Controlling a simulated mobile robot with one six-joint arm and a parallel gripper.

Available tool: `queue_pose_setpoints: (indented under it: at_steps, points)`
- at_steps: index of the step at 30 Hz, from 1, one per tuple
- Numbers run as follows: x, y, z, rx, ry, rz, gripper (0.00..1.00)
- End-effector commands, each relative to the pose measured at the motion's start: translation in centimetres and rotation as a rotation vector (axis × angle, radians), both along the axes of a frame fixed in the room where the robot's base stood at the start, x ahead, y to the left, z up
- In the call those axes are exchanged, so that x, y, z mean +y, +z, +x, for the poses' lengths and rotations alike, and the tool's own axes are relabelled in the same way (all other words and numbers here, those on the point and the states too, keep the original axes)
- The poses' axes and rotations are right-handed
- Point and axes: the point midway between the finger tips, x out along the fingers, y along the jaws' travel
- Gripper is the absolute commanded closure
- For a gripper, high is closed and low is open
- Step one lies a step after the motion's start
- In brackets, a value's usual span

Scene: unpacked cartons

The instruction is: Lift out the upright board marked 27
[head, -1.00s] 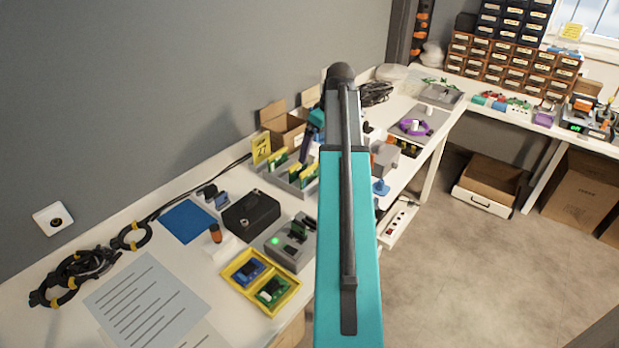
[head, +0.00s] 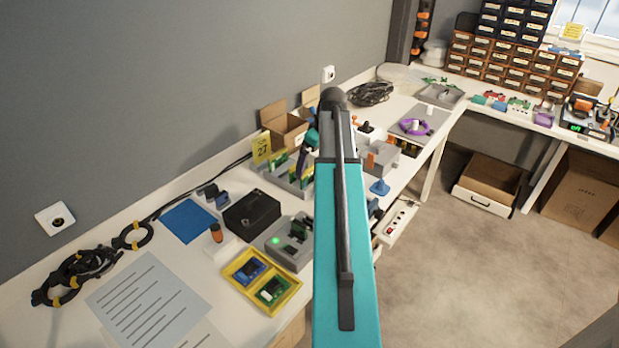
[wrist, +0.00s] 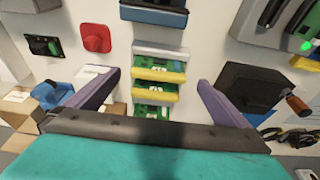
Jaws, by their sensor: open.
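A grey slotted rack (head: 296,188) stands on the bench in the head view, partly hidden by my arm. It holds upright green boards with yellow edges (head: 278,163). In the wrist view these boards (wrist: 158,74) stand in rows in the rack (wrist: 160,48). I cannot read a number on any board. A yellow card reading 27 (head: 262,147) stands behind the rack. My gripper (wrist: 158,79) is open and empty, with its purple fingers on either side of the board rows. In the head view one finger (head: 303,163) shows over the rack; contact cannot be told.
A black box (head: 252,213) and a grey device with a green light (head: 291,243) stand in front of the rack. Open cartons (head: 284,128) stand behind it. A grey block with orange (head: 380,157) and a blue piece (head: 380,187) are to the right.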

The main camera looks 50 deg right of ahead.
Motion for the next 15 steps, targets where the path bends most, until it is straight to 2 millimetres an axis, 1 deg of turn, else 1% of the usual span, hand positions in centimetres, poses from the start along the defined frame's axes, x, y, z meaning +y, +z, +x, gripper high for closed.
queue_pose_setpoints:
  at_steps: [4, 8, 15]
  points:
    - [0.0, -0.1, 0.0, 0.000, -0.001, 0.000, 0.00]
    - [0.0, -0.7, 0.2, 0.001, 0.000, 0.002, 0.00]
    - [-0.2, -2.7, 0.9, 0.001, -0.001, 0.001, 0.00]
